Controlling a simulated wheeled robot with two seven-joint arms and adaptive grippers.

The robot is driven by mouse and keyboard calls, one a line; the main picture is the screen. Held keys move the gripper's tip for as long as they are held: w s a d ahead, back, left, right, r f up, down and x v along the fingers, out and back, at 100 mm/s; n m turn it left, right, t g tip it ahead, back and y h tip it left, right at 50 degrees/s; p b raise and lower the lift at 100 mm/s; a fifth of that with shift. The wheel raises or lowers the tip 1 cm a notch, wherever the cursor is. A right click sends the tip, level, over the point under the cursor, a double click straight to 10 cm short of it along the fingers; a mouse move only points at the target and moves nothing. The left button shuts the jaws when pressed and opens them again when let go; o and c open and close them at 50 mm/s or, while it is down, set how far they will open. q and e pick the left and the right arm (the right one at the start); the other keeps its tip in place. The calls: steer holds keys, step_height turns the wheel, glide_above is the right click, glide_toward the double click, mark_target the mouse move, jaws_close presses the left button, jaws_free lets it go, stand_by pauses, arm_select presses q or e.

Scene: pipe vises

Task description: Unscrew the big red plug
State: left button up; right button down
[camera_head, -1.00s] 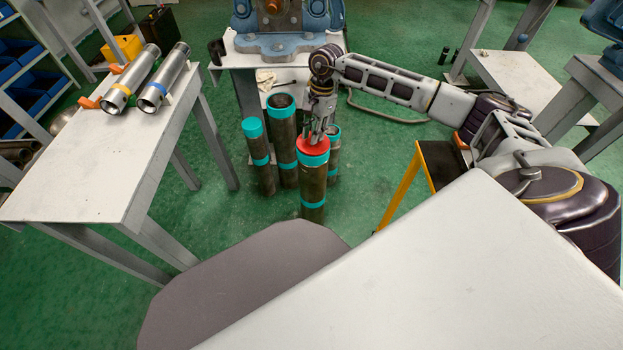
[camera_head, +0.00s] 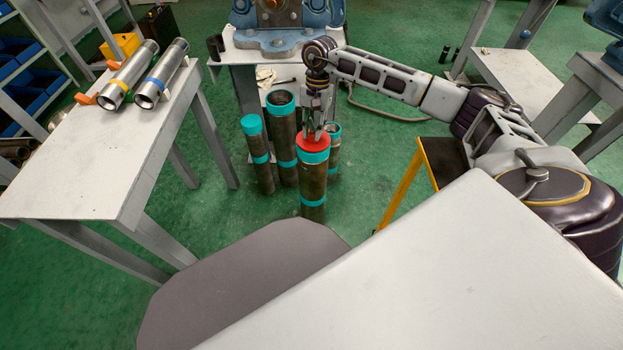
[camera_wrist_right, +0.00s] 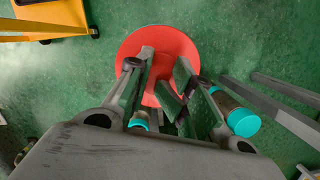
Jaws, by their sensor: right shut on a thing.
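The big red plug (camera_head: 313,143) sits on top of the front upright pipe (camera_head: 313,183), which has teal bands. It also shows as a wide red disc in the right wrist view (camera_wrist_right: 128,51). My right gripper (camera_head: 314,134) points down from above onto the plug. In the right wrist view its fingers (camera_wrist_right: 162,85) reach over the plug, shut on its raised middle part, which is mostly hidden by them. My left gripper is not in view.
Several other upright pipes with teal ends (camera_head: 281,130) stand close behind and left of the plugged pipe. A light table (camera_head: 120,160) at left carries two shiny cylinders (camera_head: 160,80). A yellow-legged stand (camera_head: 400,187) is at right. A blue vise (camera_head: 285,40) stands behind.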

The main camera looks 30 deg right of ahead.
steer(key=c, duration=1.2)
jaws_free()
steer(key=shift+a, duration=0.15)
steer(key=shift+c, duration=0.2)
steer(key=shift+r+p, duration=0.7)
steer(key=shift+r, duration=0.45)
steer(key=shift+s, duration=0.1)
steer(key=shift+m+t+p, duration=0.4)
steer(key=shift+m+p, duration=0.2)
steer(key=shift+m, duration=1.5)
steer(key=shift+m+t+p, duration=0.3)
steer(key=shift+m+p, duration=0.15)
steer(key=shift+m, duration=1.35)
steer(key=shift+m+t+p, duration=0.4)
steer(key=shift+m+p, duration=0.1)
steer(key=shift+m, duration=1.6)
steer(key=shift+m+t, duration=0.3)
steer(key=shift+m, duration=0.8)
